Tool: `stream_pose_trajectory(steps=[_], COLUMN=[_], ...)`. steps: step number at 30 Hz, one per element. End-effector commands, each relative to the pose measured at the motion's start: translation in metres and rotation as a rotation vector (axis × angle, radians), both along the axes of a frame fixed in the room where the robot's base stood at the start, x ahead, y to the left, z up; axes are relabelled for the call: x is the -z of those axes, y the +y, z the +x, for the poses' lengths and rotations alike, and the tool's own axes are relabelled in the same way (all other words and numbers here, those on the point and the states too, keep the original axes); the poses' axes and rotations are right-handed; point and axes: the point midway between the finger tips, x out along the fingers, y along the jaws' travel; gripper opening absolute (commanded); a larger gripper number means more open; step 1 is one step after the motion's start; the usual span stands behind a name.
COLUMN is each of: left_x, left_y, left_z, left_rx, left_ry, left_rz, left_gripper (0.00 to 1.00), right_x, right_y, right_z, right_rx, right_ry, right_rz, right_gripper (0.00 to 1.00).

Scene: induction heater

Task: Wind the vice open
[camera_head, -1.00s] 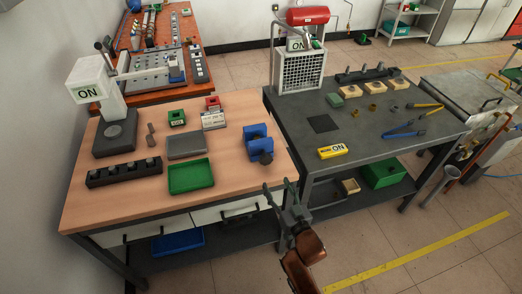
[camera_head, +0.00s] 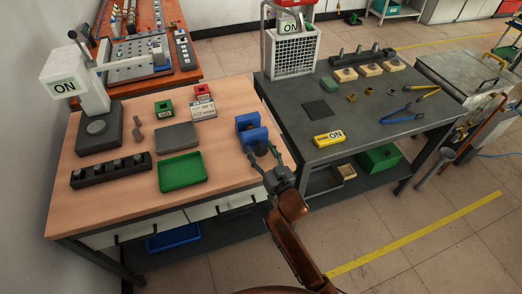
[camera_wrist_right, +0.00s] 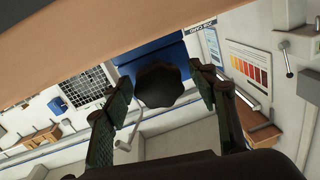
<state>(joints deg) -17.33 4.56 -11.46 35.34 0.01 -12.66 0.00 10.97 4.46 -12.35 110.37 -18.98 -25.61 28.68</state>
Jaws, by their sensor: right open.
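The blue vice (camera_head: 255,136) stands at the right edge of the wooden workbench (camera_head: 225,95). Its dark lobed knob (camera_wrist_right: 163,84) faces my right gripper, and the vice's blue body (camera_wrist_right: 150,50) shows behind it in the wrist view. My right gripper (camera_head: 264,156) is open at the knob in the head view. In the wrist view the fingers (camera_wrist_right: 163,95) stand on either side of the knob, with gaps visible between them and it. My left gripper is not in view.
A green tray (camera_head: 181,172), a grey plate (camera_head: 177,136) and a black block with several pegs (camera_head: 111,172) lie left of the vice. A dark table (camera_head: 365,125) with a yellow box (camera_head: 329,138) stands to the right. Floor is clear in front.

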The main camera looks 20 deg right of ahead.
Motion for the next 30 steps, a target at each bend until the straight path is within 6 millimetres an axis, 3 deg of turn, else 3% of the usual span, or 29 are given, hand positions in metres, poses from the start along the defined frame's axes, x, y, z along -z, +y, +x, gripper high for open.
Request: stream_pose_trajectory(steps=[7,25,30], left_x=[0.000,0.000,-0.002], left_y=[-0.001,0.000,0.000], left_z=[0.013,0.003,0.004], left_rx=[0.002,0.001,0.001], left_ry=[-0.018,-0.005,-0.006], left_rz=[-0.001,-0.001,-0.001], left_gripper=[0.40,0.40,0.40], right_x=[0.000,0.000,-0.001], right_y=[-0.002,-0.002,-0.002], right_z=[0.000,0.000,0.000], right_rx=[0.002,0.002,0.002], right_ry=[0.000,0.000,0.000], right_rz=[0.000,0.000,-0.010], right_gripper=[0.53,0.12,0.12])
